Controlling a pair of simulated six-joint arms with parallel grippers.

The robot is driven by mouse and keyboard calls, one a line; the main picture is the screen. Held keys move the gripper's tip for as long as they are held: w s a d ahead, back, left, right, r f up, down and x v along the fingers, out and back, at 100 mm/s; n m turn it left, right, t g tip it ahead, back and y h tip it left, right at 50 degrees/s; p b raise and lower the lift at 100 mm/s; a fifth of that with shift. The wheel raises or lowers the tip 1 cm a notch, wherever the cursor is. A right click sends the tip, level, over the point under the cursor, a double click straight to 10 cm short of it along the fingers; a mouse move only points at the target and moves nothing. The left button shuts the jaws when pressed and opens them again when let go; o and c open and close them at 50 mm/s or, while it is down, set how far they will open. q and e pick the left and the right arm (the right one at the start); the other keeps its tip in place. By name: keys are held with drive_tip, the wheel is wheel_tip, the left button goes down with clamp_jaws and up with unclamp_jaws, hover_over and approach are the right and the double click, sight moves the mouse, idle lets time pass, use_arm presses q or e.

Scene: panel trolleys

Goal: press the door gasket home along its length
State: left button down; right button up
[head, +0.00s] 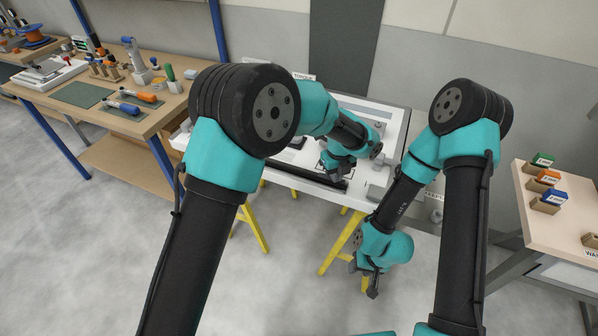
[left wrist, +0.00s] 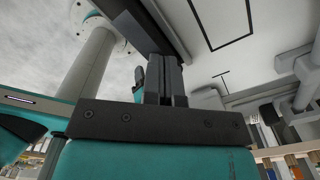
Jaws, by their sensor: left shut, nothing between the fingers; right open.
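A long dark strip (head: 303,175), which looks like the door gasket in its channel, runs along the front edge of the white panel (head: 388,118). It also shows in the left wrist view (left wrist: 160,24). My left gripper (head: 337,174) is over the strip's right end, fingers down. In the left wrist view its fingers (left wrist: 166,75) are together and empty, with the tips at or close to the strip; contact cannot be told. My left arm hides part of the panel. My right gripper (head: 370,284) hangs low in front of the panel's front edge, open and empty, apart from the strip.
The panel stands on yellow trestle legs (head: 258,232). A wooden bench (head: 150,120) with tools is at the left. Another table (head: 560,235) with small labelled blocks is at the right. The grey floor in front is clear.

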sight(317, 174)
use_arm(q)
drive_tip(key=shift+r, duration=1.4)
drive_tip(key=shift+w+a, duration=0.1)
drive_tip(key=shift+w+a, duration=0.45)
drive_tip(key=shift+a, duration=0.4)
drive_tip(key=shift+w+a, duration=0.45)
drive_tip(key=shift+a, duration=0.4)
drive_tip(key=shift+w+a, duration=0.45)
drive_tip(key=shift+a, duration=0.4)
drive_tip(key=shift+f, duration=0.55)
drive_tip(key=shift+f, duration=0.35)
drive_tip(key=shift+f, duration=0.65)
